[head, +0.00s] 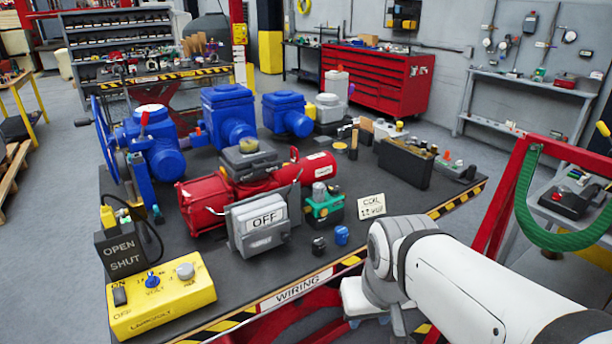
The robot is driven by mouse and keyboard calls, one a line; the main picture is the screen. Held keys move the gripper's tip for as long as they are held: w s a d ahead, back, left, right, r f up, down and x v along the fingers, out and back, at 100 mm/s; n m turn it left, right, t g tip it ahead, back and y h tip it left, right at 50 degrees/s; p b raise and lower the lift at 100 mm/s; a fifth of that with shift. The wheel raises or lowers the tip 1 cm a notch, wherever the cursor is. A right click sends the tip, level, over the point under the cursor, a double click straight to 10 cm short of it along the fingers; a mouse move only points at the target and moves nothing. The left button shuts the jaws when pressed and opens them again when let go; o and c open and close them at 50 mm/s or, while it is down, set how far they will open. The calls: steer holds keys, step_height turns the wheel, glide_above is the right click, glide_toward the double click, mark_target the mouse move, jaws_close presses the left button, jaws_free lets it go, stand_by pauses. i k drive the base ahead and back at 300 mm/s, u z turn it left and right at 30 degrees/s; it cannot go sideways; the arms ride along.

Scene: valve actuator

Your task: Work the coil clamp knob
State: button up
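A small green valve unit with a grey coil block (324,203) stands on the dark bench top, right of the grey box marked OFF (262,225). A card reading COIL 12 V (370,206) stands just right of it. A small black part (318,245) and a small blue part (341,235) sit in front of the unit. I cannot tell which piece is the coil clamp knob. My white arm comes in from the lower right, in front of the bench edge and right of these parts. My gripper's fingers do not show.
A red actuator (208,203) lies behind the OFF box. A yellow control box (162,297) with knobs and an OPEN/SHUT sign (122,252) stand at front left. Blue actuators (228,115) fill the back. A dark tray (405,165) stands at right. The bench's front right corner is clear.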

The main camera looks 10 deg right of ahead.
mark_target(334, 189)
steer(key=u, duration=0.2)
steer(key=i, duration=1)
